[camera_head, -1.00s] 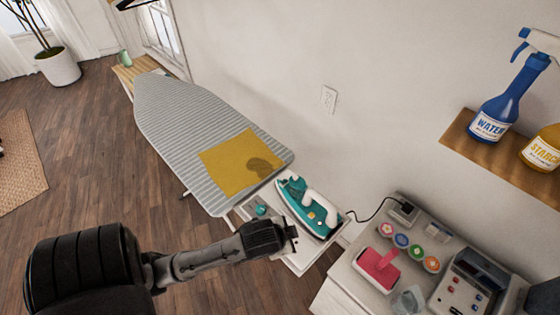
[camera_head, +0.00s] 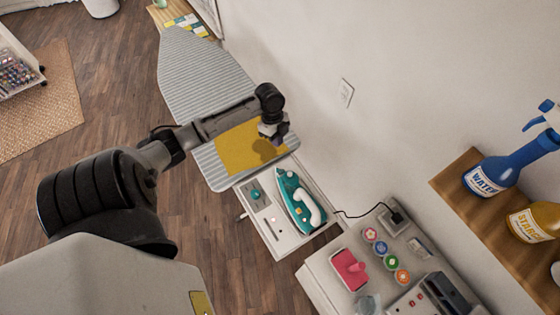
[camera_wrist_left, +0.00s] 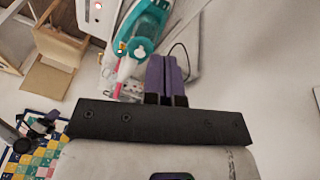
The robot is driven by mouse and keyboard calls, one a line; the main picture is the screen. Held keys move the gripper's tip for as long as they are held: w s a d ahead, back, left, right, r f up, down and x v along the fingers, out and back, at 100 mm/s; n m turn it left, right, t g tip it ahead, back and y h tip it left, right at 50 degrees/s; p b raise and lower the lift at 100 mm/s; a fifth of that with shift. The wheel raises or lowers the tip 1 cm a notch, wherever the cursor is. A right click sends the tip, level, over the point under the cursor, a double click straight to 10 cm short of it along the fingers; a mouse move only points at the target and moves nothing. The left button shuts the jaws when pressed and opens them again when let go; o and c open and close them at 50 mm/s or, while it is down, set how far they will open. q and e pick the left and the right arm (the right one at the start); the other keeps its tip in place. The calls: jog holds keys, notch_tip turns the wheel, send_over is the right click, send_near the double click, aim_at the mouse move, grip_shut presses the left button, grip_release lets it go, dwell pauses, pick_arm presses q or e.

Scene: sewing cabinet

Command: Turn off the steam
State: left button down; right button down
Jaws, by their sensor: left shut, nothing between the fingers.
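The teal and white iron (camera_head: 298,200) lies on the white tray (camera_head: 278,243) at the near end of the striped ironing board. A small teal knob (camera_head: 256,194) sits on the tray left of the iron. My left gripper (camera_head: 271,134) is above the yellow cloth, apart from the iron and knob. In the left wrist view its fingers (camera_wrist_left: 167,80) are together and empty, with the iron (camera_wrist_left: 150,22) beyond them. I see no steam in these frames. My right gripper is out of view.
The yellow cloth (camera_head: 240,151) with a dark patch lies on the ironing board (camera_head: 200,75). A cord runs from the iron to the cabinet (camera_head: 318,275), which holds a red-pink item (camera_head: 349,268) and coloured spools.

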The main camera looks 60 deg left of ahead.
aim_at(279, 173)
pick_arm(q)
jog(key=shift+s+d+m, duration=0.15)
jog(key=shift+m, duration=0.8)
jog(key=shift+s+d+m, duration=0.1)
jog(key=shift+s+m, duration=0.05)
jog(key=shift+m, duration=0.8)
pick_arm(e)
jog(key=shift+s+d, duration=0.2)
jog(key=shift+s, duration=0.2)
